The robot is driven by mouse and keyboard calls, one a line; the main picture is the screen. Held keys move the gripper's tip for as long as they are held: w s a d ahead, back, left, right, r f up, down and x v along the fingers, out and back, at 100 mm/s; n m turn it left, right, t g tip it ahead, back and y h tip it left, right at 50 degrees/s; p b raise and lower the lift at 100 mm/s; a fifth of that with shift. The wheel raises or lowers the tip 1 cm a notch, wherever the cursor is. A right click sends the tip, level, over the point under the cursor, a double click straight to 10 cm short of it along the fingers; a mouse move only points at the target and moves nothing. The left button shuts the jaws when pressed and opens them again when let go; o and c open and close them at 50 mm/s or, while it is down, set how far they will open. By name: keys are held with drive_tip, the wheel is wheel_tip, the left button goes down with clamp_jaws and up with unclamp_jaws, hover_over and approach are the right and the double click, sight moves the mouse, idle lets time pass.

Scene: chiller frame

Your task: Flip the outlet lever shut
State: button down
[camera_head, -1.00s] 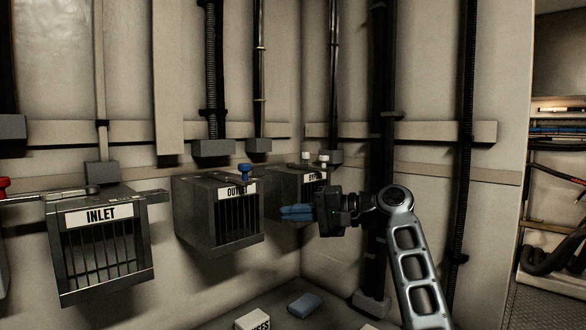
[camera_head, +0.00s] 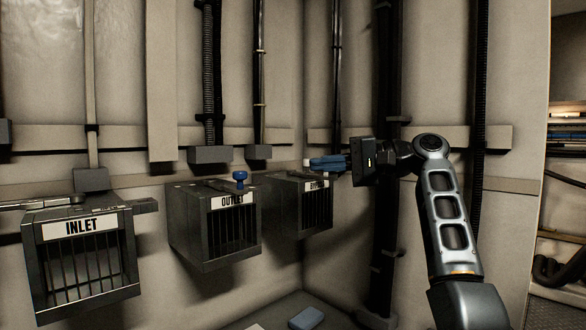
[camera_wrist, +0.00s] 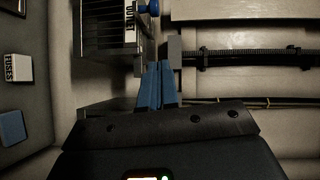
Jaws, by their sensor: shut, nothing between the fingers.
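The OUTLET box (camera_head: 216,232) is a dark barred cage on the wall, left of centre in the head view. Its lever's blue knob (camera_head: 240,178) stands at the top front edge, above the label. In the wrist view the barred box (camera_wrist: 98,28) is at the top, with the blue knob (camera_wrist: 153,8) at its upper right. My gripper (camera_head: 313,163) is right of the knob and apart from it, in front of the top of the BYPASS box (camera_head: 292,212). Its blue fingers are together and empty, also in the wrist view (camera_wrist: 160,66). They partly hide the BYPASS top.
The INLET box (camera_head: 80,262) hangs at the far left with a flat lever on top. Vertical pipes and wall rails (camera_head: 455,137) lie behind my arm. A blue block (camera_head: 306,318) lies below. The space before the OUTLET box is clear.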

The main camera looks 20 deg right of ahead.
drive_tip(key=s+a+x, duration=0.1)
drive_tip(key=s+x, duration=0.1)
drive_tip(key=x, duration=1)
drive_tip(key=shift+a, duration=0.4)
drive_tip(key=shift+s+f, duration=0.1)
drive_tip(key=shift+p, duration=0.35)
